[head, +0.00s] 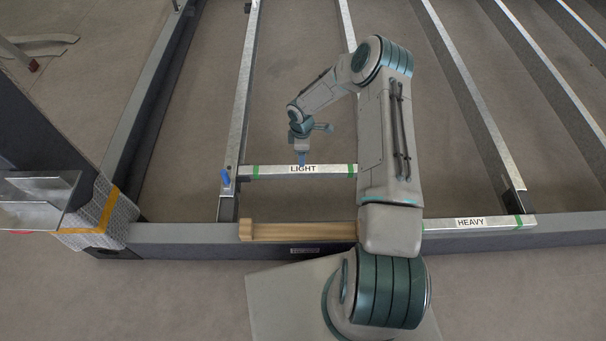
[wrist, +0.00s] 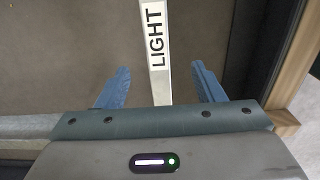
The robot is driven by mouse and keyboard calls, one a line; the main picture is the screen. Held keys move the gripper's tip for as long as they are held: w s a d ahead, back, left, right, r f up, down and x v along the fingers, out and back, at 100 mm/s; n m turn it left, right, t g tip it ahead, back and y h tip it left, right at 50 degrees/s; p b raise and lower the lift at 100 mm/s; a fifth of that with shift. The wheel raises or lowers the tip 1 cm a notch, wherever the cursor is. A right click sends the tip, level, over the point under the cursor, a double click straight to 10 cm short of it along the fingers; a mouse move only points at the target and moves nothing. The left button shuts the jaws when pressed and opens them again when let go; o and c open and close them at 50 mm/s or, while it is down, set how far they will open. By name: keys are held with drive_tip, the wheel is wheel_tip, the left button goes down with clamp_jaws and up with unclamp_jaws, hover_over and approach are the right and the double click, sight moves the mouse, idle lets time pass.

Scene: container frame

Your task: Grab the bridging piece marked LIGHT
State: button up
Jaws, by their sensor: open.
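The bridging piece marked LIGHT (head: 320,170) is a pale metal bar with green bands near its ends, lying across between two long rails in the head view. In the wrist view the LIGHT bar (wrist: 150,20) runs from the top edge down between my fingers. My gripper (head: 301,160) is over the bar at its label in the head view. In the wrist view my gripper (wrist: 160,88) is open, with one blue finger on each side of the bar and gaps on both sides. The bar's right end is partly hidden behind my arm in the head view.
A bar marked HEAVY (head: 470,223) lies on the front beam (head: 190,236) at the right. A wooden block (head: 300,230) lies on the same beam, nearer than the LIGHT bar. A blue peg (head: 226,178) stands at the left rail. Floor shows between the rails.

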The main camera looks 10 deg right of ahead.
drive_tip(key=b, duration=0.2)
hover_over(303, 168)
drive_tip(key=f, duration=0.6)
drive_tip(key=shift+s+a+f, duration=0.25)
drive_tip(key=shift+s+a, duration=0.1)
drive_tip(key=shift+s, duration=0.05)
drive_tip(key=shift+w+d+f+b, duration=0.2)
drive_tip(key=shift+f+b, duration=0.5)
drive_tip(key=shift+f, duration=0.75)
drive_tip(key=shift+w+d+f+b, duration=0.15)
drive_tip(key=shift+f+b, duration=0.55)
drive_tip(key=shift+f, duration=0.75)
drive_tip(key=shift+s, duration=0.1)
drive_tip(key=shift+r, duration=0.1)
clamp_jaws()
